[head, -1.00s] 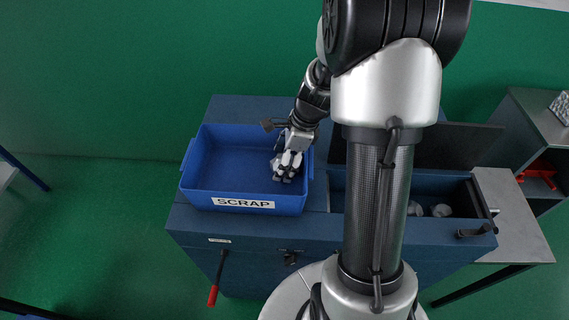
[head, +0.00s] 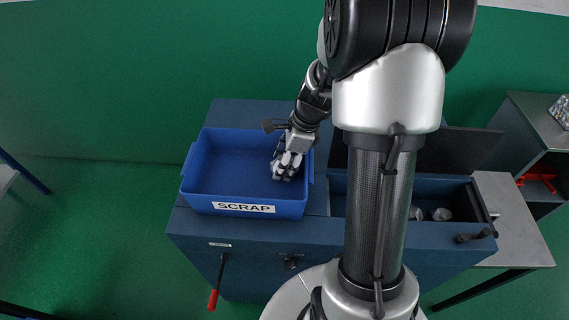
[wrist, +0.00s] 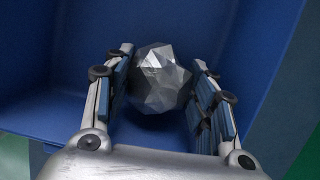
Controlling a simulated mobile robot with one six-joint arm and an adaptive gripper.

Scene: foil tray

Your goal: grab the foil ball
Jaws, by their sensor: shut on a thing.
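The foil ball (wrist: 160,80) is a crumpled, faceted silver lump. In the wrist view it sits between the two fingers of my gripper (wrist: 162,92), which is shut on it. In the head view my gripper (head: 286,168) reaches down into the right side of the blue bin marked SCRAP (head: 197,185). The ball is mostly hidden by the fingers there. The bin's blue inside also shows around the ball in the wrist view (wrist: 60,70). I cannot tell whether the ball touches the bin's floor.
The bin stands on a dark blue cabinet (head: 225,234). To the right is an open compartment (head: 455,186) with several grey lumps (head: 440,214) in it. A red-handled lever (head: 213,299) sticks out in front. The bin's left side is empty.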

